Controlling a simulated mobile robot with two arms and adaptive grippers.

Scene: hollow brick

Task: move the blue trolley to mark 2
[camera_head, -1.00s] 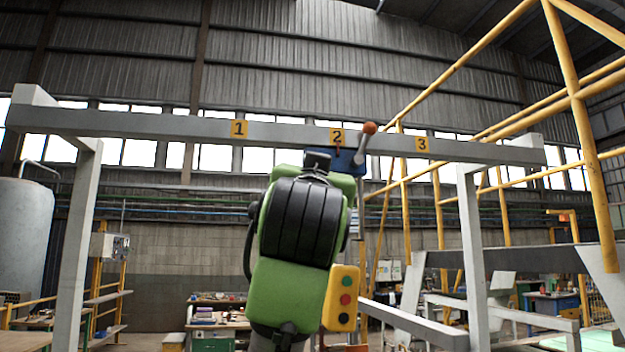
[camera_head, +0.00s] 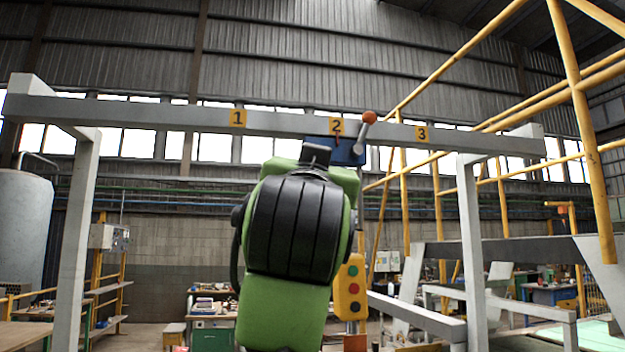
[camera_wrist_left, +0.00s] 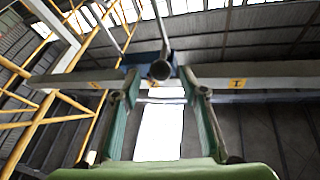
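The blue trolley (camera_head: 346,152) hangs on the grey beam (camera_head: 185,117), with its small red pointer just below the mark 2 plate (camera_head: 336,126). A grey lever with an orange ball (camera_head: 369,117) stands up at its right. In the left wrist view the trolley (camera_wrist_left: 146,59) lies beyond the fingertips, with a dark round end facing me. My left gripper (camera_wrist_left: 157,73) is open, its fingers apart on either side of that end; contact cannot be told. In the head view my green and black left arm hides the gripper and part of the trolley. My right gripper is not in view.
Mark 1 (camera_head: 238,118) and mark 3 (camera_head: 422,133) sit left and right on the beam. A yellow button pendant (camera_head: 350,287) hangs below the trolley, partly behind my arm. Yellow frame bars (camera_head: 590,150) stand at right, workbenches behind.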

